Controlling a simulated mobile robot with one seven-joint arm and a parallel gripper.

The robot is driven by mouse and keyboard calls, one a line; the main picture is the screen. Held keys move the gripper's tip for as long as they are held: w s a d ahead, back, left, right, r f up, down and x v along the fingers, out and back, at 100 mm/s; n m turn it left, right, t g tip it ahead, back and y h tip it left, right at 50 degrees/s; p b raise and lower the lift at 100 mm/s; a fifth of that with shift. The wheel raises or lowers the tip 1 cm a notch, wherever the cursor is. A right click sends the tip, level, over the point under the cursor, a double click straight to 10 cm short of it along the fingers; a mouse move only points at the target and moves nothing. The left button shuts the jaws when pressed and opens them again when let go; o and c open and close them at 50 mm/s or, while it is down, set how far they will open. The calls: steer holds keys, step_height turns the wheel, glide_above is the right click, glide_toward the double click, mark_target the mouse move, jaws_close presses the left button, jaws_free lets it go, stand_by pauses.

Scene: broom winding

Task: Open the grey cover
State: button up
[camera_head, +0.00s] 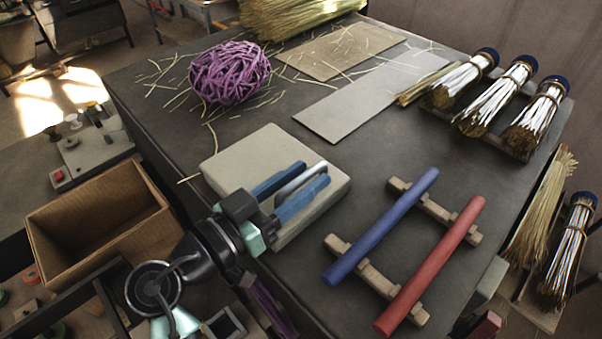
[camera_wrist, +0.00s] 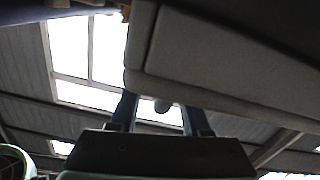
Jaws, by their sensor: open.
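The grey cover (camera_head: 255,150) is the pale top of a flat box on the dark table, and it looks closed. A silvery bar handle (camera_head: 300,182) shows on its front right side. My gripper (camera_head: 313,172) is open, with one blue finger on each side of this handle. I cannot tell whether either finger touches it. In the wrist view the box's grey side (camera_wrist: 225,60) hangs over my two fingers (camera_wrist: 158,112). A rounded grey end, likely the handle, shows between them.
A blue rod (camera_head: 380,228) and a red rod (camera_head: 432,265) lie on wooden rests to the right. A purple ball (camera_head: 230,72) and loose straw lie behind the box. An open cardboard box (camera_head: 100,225) sits at left.

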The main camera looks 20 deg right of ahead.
jaws_close()
stand_by(1.4)
